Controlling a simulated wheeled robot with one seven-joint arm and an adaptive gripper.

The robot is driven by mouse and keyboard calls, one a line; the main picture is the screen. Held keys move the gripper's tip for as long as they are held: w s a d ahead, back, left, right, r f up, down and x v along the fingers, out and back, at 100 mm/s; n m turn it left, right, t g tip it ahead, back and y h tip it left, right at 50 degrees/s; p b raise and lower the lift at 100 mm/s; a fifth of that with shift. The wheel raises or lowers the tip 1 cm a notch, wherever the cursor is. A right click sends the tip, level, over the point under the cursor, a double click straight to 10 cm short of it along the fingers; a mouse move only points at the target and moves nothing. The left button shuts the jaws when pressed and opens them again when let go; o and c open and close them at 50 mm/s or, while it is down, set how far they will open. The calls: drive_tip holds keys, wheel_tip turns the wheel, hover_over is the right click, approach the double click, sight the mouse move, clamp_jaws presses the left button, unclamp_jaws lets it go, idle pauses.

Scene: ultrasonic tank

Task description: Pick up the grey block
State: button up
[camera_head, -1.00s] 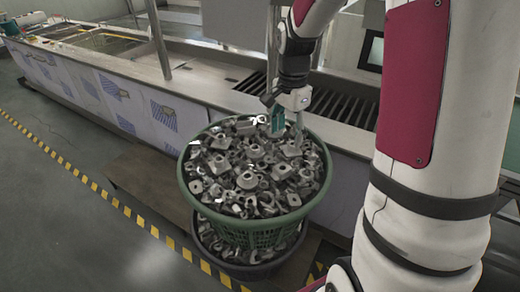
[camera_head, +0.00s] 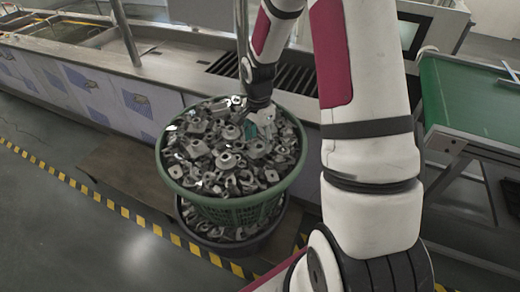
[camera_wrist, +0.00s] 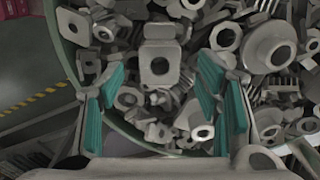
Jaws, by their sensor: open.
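Many grey metal parts lie heaped in the green basket, all much alike, so I cannot single out one as the grey block for sure. In the wrist view, a grey block with a round hole (camera_wrist: 160,64) lies just ahead of and between my fingertips. My gripper (camera_wrist: 162,88) is open, with teal pads on both sides and nothing held between them. In the head view my gripper (camera_head: 258,126) is low over the back right of the heap. My arm partly hides it there, and I cannot tell if it touches the parts.
The green basket (camera_head: 236,214) stands on a dark tub (camera_head: 236,246) that also holds parts. A long metal tank bench (camera_head: 150,84) runs behind. A green conveyor (camera_head: 470,105) is at the right. Open floor with yellow-black tape (camera_head: 110,204) lies at the left.

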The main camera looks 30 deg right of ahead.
drive_tip(key=shift+f, duration=1.1)
drive_tip(key=c, duration=1.3)
drive_tip(key=shift+r, duration=0.15)
